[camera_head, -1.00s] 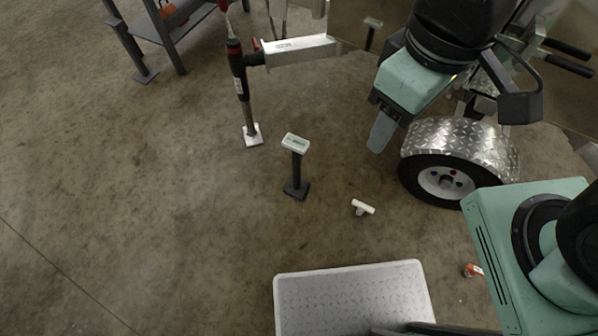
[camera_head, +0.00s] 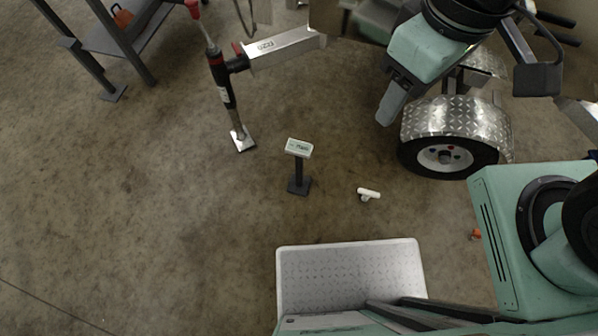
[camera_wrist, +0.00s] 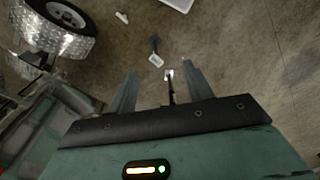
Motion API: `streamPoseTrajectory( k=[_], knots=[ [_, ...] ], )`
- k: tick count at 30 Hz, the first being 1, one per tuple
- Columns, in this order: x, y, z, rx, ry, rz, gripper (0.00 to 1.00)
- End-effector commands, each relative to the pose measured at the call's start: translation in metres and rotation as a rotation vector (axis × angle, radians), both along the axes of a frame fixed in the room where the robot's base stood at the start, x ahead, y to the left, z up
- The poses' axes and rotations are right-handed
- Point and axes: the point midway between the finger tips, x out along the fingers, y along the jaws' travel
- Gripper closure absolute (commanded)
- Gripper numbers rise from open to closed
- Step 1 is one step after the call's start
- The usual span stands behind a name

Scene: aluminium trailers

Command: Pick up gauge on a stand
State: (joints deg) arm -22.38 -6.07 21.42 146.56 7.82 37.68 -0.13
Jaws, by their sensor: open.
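The gauge on a stand (camera_head: 300,148) is a small white display head on a dark post with a square dark base. It stands upright on the concrete floor, mid-picture in the head view. It also shows small and far off in the wrist view (camera_wrist: 156,60), between my finger tips in the picture. My gripper (camera_wrist: 159,68) is open with nothing between its fingers. In the head view, a grey finger of my gripper (camera_head: 393,102) shows up and right of the gauge, clearly apart from it.
A trailer jack leg (camera_head: 222,85) stands left of the gauge, under a metal tongue (camera_head: 285,48). A trailer wheel (camera_head: 446,158) is at right. A white T-shaped piece (camera_head: 368,194) lies right of the gauge. A grey shelf (camera_head: 128,38) is upper left; floor at left is clear.

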Motion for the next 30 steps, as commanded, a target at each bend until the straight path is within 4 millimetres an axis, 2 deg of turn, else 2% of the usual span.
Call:
streamPoseTrajectory(
  k=[1,11,17,20,23,30],
  knots=[
    [0.0,0.0,-0.011,-0.001,0.02,-0.014,0.49],
    [-0.001,-0.001,-0.052,0.003,0.148,-0.112,0.49],
    [-0.001,0.0,-0.094,0.017,0.284,-0.215,0.49],
    [-0.001,0.001,-0.122,0.031,0.375,-0.286,0.49],
    [0.0,0.005,-0.159,0.057,0.496,-0.384,0.49],
    [0.016,0.019,-0.261,0.186,0.853,-0.689,0.49]
  ],
)
